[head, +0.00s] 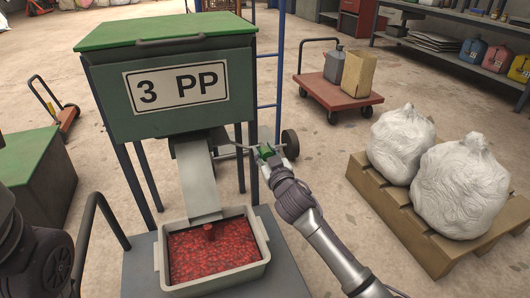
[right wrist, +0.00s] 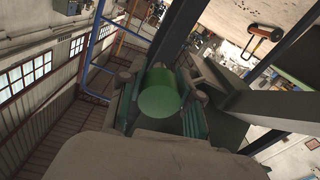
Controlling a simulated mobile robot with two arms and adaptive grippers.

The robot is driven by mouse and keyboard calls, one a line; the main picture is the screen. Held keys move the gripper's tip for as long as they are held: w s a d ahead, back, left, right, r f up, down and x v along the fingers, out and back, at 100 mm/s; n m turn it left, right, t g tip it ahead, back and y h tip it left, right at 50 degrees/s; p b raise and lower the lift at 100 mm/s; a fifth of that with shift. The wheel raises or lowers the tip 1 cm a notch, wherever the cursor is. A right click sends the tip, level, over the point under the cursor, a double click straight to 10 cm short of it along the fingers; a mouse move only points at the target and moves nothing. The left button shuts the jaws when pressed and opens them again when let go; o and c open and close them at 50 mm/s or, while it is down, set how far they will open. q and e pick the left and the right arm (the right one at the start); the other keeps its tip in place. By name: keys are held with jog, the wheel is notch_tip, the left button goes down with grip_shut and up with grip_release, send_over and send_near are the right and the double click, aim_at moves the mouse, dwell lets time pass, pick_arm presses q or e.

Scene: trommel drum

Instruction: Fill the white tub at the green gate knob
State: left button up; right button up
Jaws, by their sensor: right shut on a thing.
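The white tub (head: 262,262), greyish in this light, stands below the sloping chute (head: 199,180) of the hopper marked "3 PP" (head: 170,92). Red bits (head: 215,258) cover its floor up to somewhat below the rim. A short reddish column at the chute's lip meets them, seemingly falling material. My right gripper (head: 267,153) is shut on the green gate knob, at the end of a rod right of the chute. In the right wrist view the knob (right wrist: 160,94) sits between the fingers. My left gripper is out of view; only part of that arm shows at the left.
A pallet (head: 400,215) with two white sacks stands at the right. A red cart (head: 338,93) with a canister and a box stands behind. A green-topped box (head: 38,170) is at the left.

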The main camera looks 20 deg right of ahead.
grip_shut()
jog(key=a, duration=0.7)
jog(key=shift+s, duration=0.15)
jog(key=o, duration=1.1)
grip_release()
jog(key=shift+a, duration=0.15)
jog(key=shift+c, duration=0.2)
